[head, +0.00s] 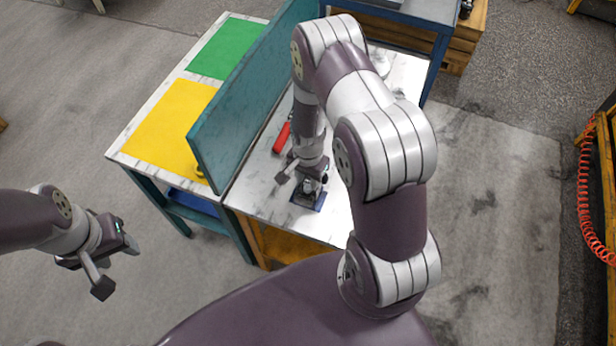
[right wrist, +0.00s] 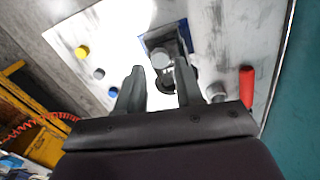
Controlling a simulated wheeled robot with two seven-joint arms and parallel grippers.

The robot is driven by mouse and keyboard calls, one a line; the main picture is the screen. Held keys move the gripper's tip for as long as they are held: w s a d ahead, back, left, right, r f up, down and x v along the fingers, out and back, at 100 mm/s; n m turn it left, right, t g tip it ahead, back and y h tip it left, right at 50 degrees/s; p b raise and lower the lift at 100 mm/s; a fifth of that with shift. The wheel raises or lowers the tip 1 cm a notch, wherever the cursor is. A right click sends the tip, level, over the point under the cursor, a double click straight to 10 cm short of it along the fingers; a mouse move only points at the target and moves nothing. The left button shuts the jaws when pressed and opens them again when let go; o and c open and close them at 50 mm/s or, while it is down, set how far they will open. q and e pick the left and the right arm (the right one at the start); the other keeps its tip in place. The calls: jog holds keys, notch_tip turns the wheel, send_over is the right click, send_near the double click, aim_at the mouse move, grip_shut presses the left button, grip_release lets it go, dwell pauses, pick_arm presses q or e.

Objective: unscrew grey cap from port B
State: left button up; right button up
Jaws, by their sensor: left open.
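The hydraulic motor (right wrist: 160,42) is a grey block with a round grey part on top, on a blue mat (head: 307,203) on the white bench. In the right wrist view a dark round fitting (right wrist: 165,82) shows at its near side; I cannot tell if it is port B or its grey cap. My right gripper (head: 303,178) is over the motor. In the right wrist view its two fingers (right wrist: 160,75) stand apart, with the motor's near side between and beyond them; no contact is clear. My left gripper (head: 117,266) is open and empty, left of the benches.
A yellow cap (right wrist: 82,52), a dark cap (right wrist: 99,73) and a blue cap (right wrist: 113,91) lie on the bench. A grey cylinder (right wrist: 216,92) and a red tool (right wrist: 246,88) lie opposite. A teal panel (head: 240,100) separates the bench from the yellow (head: 165,125) and green (head: 228,50) areas.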

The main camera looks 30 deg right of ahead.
aim_at(308, 187)
jog(key=shift+r+p, duration=0.3)
jog(key=shift+r, duration=0.35)
jog(key=o, duration=0.6)
jog(key=shift+f, duration=0.1)
jog(key=shift+c, duration=0.2)
notch_tip(308, 187, up, 6)
jog(key=p, duration=0.4)
jog(key=shift+p, duration=0.4)
